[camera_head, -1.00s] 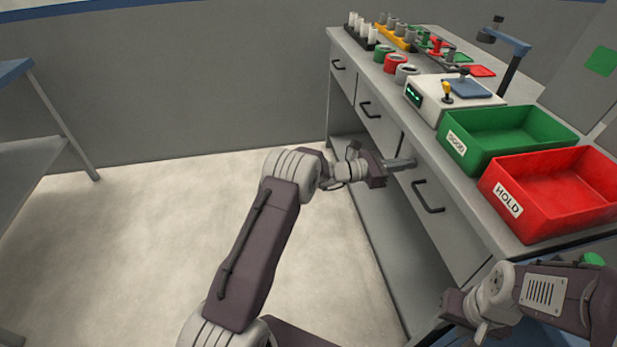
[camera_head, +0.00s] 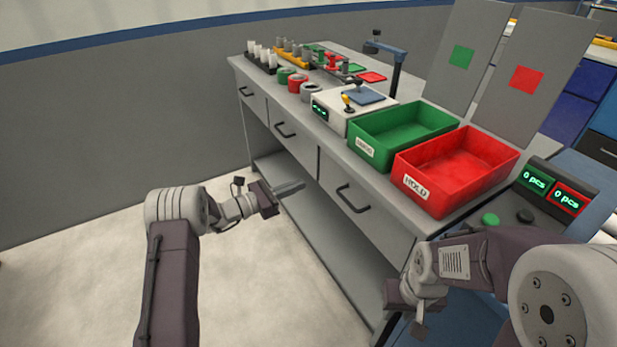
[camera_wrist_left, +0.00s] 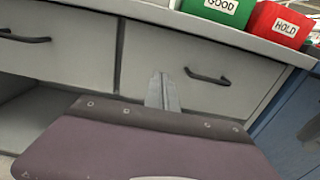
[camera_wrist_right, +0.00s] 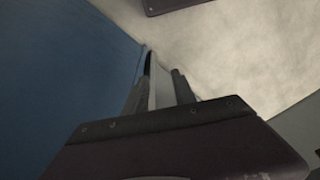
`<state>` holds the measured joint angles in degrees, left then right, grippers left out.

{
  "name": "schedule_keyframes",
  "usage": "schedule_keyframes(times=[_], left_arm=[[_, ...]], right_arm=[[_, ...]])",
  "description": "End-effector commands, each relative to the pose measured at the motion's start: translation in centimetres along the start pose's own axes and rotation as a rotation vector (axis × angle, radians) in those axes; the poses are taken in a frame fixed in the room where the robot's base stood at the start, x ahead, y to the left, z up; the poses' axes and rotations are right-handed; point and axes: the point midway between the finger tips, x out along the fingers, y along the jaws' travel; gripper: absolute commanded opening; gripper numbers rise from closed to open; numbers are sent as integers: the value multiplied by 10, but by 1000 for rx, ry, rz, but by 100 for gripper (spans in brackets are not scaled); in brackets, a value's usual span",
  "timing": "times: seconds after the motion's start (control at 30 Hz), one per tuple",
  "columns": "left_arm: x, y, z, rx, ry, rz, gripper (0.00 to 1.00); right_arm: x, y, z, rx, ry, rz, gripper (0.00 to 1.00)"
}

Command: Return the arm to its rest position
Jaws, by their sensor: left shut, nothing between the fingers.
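My left arm (camera_head: 172,265) reaches in from the left in the head view. Its gripper (camera_head: 291,187) is shut and empty, in front of the bench's drawer side and below the top. The left wrist view shows its closed fingers (camera_wrist_left: 162,92) against the grey drawer fronts. My right arm (camera_head: 475,262) is at the lower right, in front of the bench's near end; its fingertips are not clear in the head view. In the right wrist view the right gripper (camera_wrist_right: 158,88) has its fingers apart, with a pale strip showing between them; I cannot tell what it is.
A counter display (camera_head: 550,190) stands at the right. Bare floor (camera_head: 245,290) lies left of the bench.

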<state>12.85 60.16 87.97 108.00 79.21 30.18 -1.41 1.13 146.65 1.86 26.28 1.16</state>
Motion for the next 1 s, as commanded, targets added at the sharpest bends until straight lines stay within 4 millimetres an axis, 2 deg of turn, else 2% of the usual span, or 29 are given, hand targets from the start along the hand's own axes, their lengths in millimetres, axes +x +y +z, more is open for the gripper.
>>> schedule_keyframes(times=[0.1, 0.2, 0.5, 0.57, 0.63, 0.67, 0.7, 0.77, 0.8, 0.83, 0.87, 0.9, 0.97, 1.0], left_arm=[[-19, 1, 1, -2, 1, 3, 0], [-26, 0, 0, 0, 0, 1, 0], [-25, -2, -1, 0, 0, -7, 0], [-17, -7, 13, 26, -9, -24, 0], [-5, -15, 48, 90, -31, -54, 0], [1, -24, 67, 118, -40, -74, 0], [8, -49, 90, 158, -34, -131, 0], [11, -100, 104, 228, 44, -256, 0], [5, -136, 100, 288, 129, -347, 0], [-3, -161, 92, 344, 199, -414, 0], [-15, -184, 82, 405, 273, -480, 0], [-34, -210, 66, 494, 370, -570, 0], [-70, -239, 40, 638, 509, -700, 0], [-96, -252, 24, 736, 590, -784, 0]], right_arm=[[-7, 0, -1, 0, 0, 0, 32], [-7, 0, -1, 0, 0, 0, 32], [-7, 0, 0, 0, 0, 0, 32], [-7, 0, -1, 0, 0, 0, 32], [-7, 0, -1, 0, 0, 0, 32], [-7, 0, -1, 0, 0, 0, 32], [-7, 0, -1, 0, 0, 0, 32], [-7, 0, 0, 0, 0, 0, 32], [-7, 0, 0, 0, 0, 0, 32], [-7, 0, 0, 0, 0, 0, 32], [-7, 0, 0, 0, 0, 0, 32], [-7, 0, 0, 0, 0, 0, 32], [-7, 0, 0, 0, 0, 0, 32], [-7, 0, 0, 0, 0, 0, 32]])
